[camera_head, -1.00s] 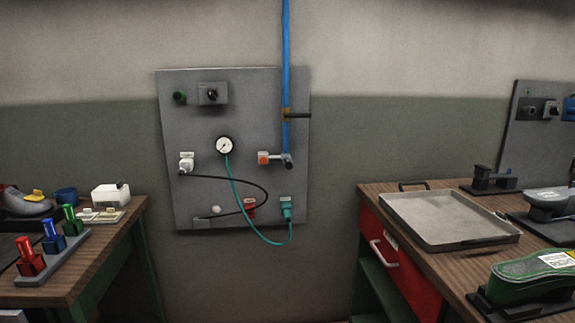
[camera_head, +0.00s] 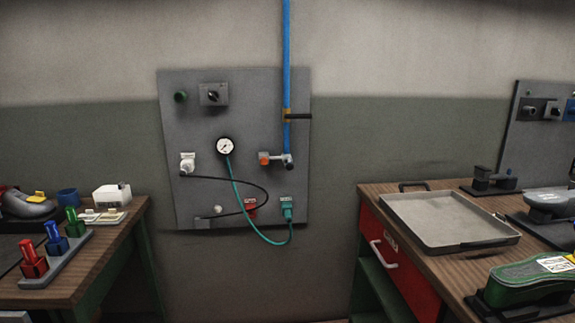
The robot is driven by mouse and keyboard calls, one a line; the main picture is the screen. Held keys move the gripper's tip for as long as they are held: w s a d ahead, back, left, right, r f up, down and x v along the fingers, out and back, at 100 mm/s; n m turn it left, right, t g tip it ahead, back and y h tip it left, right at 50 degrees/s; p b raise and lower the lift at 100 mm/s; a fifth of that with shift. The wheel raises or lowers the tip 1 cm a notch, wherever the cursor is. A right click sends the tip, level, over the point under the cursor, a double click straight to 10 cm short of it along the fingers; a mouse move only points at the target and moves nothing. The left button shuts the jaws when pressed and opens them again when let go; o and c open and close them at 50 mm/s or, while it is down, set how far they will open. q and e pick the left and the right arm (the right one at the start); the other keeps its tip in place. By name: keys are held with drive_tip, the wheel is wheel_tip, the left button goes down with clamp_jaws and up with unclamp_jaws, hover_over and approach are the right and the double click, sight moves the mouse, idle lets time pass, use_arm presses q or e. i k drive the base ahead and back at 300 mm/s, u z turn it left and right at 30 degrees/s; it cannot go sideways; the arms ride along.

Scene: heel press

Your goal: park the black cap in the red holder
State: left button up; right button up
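A grey panel (camera_head: 235,105) hangs on the wall. A small red piece that looks like the red holder (camera_head: 250,204) sits low on the panel, partly behind a thin black cord (camera_head: 230,180). The cord runs from the underside of a white fitting (camera_head: 187,161) at the panel's left, loops right and comes back to the lower left edge. I cannot clearly make out the black cap; the dark spot at the white fitting is too small to tell. A teal hose (camera_head: 238,195) runs from the gauge (camera_head: 225,146) to a teal fitting (camera_head: 287,206). Neither gripper is in view.
A left bench (camera_head: 100,262) carries a rack with red, blue and green pieces (camera_head: 55,252). A right bench (camera_head: 415,263) with a red drawer (camera_head: 405,272) carries a grey tray (camera_head: 440,213) and a green shoe form (camera_head: 525,278). Between the benches is free room before the panel.

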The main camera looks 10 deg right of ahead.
sight(289, 164)
drive_tip(key=u, duration=0.3)
drive_tip(key=i, duration=1.6)
drive_tip(key=u, duration=0.15)
